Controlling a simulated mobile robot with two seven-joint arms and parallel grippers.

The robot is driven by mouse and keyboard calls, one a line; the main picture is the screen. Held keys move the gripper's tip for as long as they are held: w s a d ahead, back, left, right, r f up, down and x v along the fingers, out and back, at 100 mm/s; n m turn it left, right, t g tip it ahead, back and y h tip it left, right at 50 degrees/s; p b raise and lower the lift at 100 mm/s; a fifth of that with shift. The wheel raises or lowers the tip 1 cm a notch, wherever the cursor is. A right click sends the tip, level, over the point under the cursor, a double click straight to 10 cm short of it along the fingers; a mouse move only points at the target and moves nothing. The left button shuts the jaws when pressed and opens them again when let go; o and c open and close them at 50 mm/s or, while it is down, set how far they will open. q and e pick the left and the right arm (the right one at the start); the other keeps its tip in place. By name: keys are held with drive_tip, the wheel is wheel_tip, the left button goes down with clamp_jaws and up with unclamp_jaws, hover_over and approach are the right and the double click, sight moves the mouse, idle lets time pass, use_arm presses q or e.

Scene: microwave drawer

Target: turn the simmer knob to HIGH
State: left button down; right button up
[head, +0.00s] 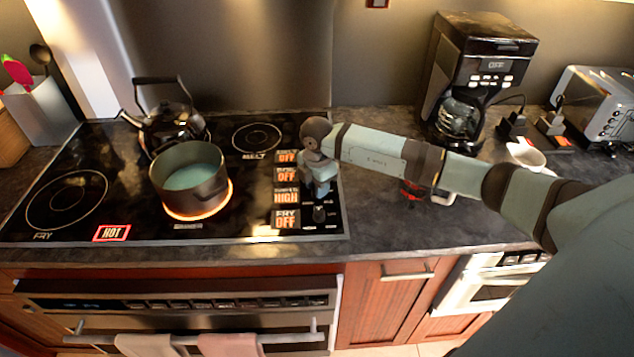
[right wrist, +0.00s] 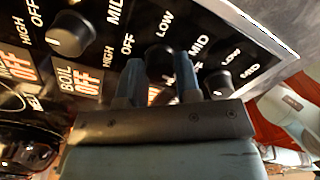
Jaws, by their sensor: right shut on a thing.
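My right gripper (head: 320,188) reaches down over the knob strip at the right side of the black cooktop. In the right wrist view its two fingers (right wrist: 159,75) are shut around the simmer knob (right wrist: 157,53), which is partly hidden between them. The simmer display (head: 286,195) reads HIGH in orange. The knob's pointer is hidden by the fingers. My left gripper is in neither view.
A neighbouring knob (right wrist: 72,34) and the fry knob (head: 319,214) flank the grip closely. The boil display (right wrist: 79,79) and fry display (head: 286,219) read OFF. A pot (head: 188,178) sits on a glowing burner; a black kettle (head: 170,120) stands behind it.

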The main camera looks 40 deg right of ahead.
drive_tip(key=shift+w+d+r+m+p, duration=0.1)
drive_tip(key=shift+m+p, duration=0.25)
drive_tip(key=shift+m, duration=0.65)
drive_tip(key=shift+r+m+p, duration=0.1)
drive_tip(key=shift+m+p, duration=0.2)
drive_tip(key=shift+m, duration=0.7)
drive_tip(key=o, duration=0.9)
drive_tip(key=shift+f, duration=0.15)
wheel_tip(320, 180, up, 14)
drive_tip(key=shift+f+b, duration=0.1)
drive_tip(key=shift+b, duration=0.7)
